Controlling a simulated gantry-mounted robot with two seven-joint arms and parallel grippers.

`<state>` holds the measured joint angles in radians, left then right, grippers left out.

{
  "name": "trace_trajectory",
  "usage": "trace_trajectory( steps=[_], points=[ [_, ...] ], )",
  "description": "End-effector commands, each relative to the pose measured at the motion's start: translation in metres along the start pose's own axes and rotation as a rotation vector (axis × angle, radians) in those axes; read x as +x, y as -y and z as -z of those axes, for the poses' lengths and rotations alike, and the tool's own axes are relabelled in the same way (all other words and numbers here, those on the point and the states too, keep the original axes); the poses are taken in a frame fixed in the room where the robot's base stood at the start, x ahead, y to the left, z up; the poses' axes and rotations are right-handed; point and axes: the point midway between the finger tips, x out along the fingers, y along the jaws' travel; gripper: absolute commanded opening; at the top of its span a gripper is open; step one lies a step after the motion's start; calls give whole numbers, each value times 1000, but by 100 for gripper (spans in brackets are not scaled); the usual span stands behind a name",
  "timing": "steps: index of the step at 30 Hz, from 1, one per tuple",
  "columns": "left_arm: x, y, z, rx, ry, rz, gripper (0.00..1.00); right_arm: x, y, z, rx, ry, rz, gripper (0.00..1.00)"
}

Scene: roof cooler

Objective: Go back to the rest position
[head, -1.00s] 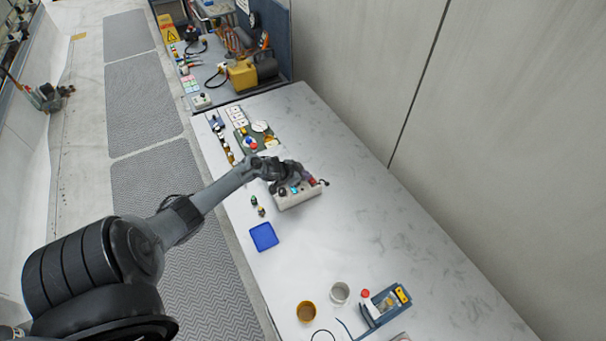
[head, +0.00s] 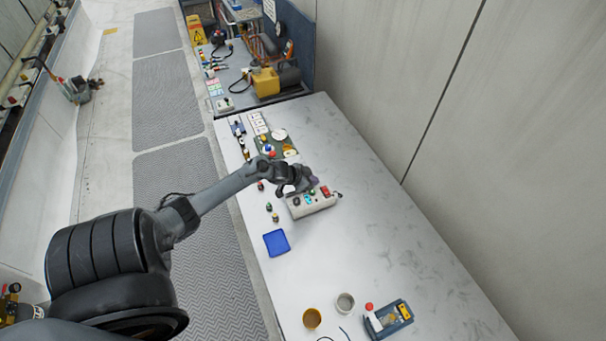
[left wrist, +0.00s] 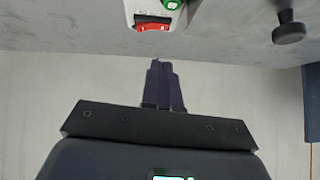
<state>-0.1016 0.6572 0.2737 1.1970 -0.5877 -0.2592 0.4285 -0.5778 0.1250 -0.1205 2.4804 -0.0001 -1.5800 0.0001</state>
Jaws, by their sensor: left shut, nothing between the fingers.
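My left gripper (head: 306,186) is at the end of the arm that comes in from the left, above the white table. In the head view it is just behind a grey control box (head: 312,205) with coloured buttons and partly covers its back edge. In the left wrist view its fingers (left wrist: 163,85) are together with nothing between them. The control box also shows at the top of that view, cut off, with a red switch (left wrist: 152,24) and a green button (left wrist: 171,4). I cannot tell whether the gripper touches the box. My right gripper is not in view.
A blue tray (head: 277,243) lies in front of the box. A brown cup (head: 312,318), a grey cup (head: 345,303) and a blue device (head: 390,319) stand near. A green board (head: 285,143) lies behind. A wall (head: 420,90) borders the right; the table's right part is clear.

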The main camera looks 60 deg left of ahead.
Motion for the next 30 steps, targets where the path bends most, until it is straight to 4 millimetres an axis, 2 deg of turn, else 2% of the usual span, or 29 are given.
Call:
trace_trajectory(
  steps=[3,9,16,20,23,25,29,30],
  points=[
    [-21,3,1,4,-2,2,0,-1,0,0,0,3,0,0],
    [-44,4,1,2,-2,2,0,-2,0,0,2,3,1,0],
    [-56,5,0,2,0,2,0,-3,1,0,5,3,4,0],
    [-58,-4,-16,-14,23,-11,0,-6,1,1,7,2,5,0],
    [-56,-31,-40,-33,52,-49,0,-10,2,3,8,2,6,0],
    [-56,-67,-52,-39,59,-94,0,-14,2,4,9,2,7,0],
    [-64,-156,-57,-47,54,-172,0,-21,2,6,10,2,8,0],
    [-70,-187,-55,-44,57,-185,0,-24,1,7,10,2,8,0]
  ],
)
